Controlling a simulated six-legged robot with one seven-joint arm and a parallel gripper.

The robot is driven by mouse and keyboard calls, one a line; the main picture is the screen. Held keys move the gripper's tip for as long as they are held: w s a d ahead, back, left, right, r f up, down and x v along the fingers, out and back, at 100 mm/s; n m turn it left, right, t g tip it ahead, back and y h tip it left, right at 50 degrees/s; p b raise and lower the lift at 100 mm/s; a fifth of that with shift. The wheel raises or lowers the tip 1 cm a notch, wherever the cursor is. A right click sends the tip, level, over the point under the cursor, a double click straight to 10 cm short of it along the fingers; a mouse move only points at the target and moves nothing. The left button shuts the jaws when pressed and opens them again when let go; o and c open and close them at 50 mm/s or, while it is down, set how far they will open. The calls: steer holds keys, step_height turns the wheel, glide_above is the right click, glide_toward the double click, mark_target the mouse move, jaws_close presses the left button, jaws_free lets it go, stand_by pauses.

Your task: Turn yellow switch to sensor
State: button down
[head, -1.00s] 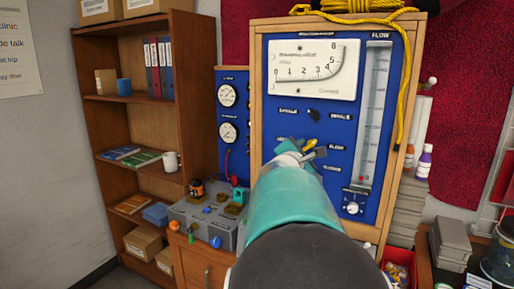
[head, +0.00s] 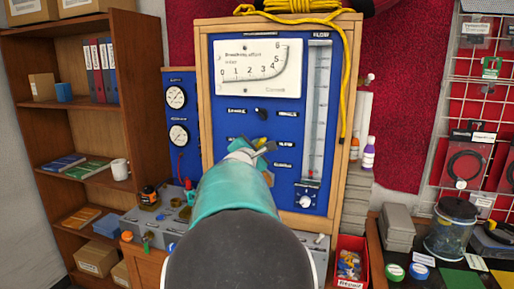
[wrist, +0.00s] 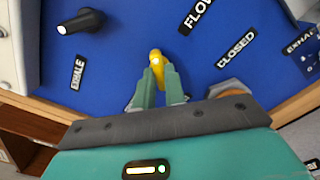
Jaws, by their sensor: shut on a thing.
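The yellow switch (wrist: 157,62) is a small lever on the blue panel (wrist: 130,50). My gripper (wrist: 157,80) is shut on the switch, with its two green fingers on either side of it and the yellow tip showing beyond them. In the head view my gripper (head: 262,150) reaches the panel below the black knob (head: 261,113), and only a little of the yellow switch (head: 261,142) shows. In the wrist view a FLOW label (wrist: 198,15) and a CLOSED label (wrist: 236,49) lie to the right. I cannot read a sensor label.
A gauge (head: 259,68) and a flow tube (head: 317,110) are on the panel. A bookshelf (head: 130,130) stands left and a red bin (head: 351,262) lower right.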

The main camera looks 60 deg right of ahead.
steer(key=shift+n, duration=0.3)
steer(key=n, duration=0.3)
steer(key=shift+n, duration=0.4)
steer(key=n, duration=0.4)
steer(key=shift+n, duration=0.3)
steer(key=n, duration=0.4)
steer(key=shift+s, duration=0.1)
steer(key=n, duration=0.4)
steer(key=shift+n, duration=0.3)
steer(key=c, duration=1.5)
jaws_free()
steer(key=shift+o, duration=0.2)
steer(key=shift+a, duration=0.1)
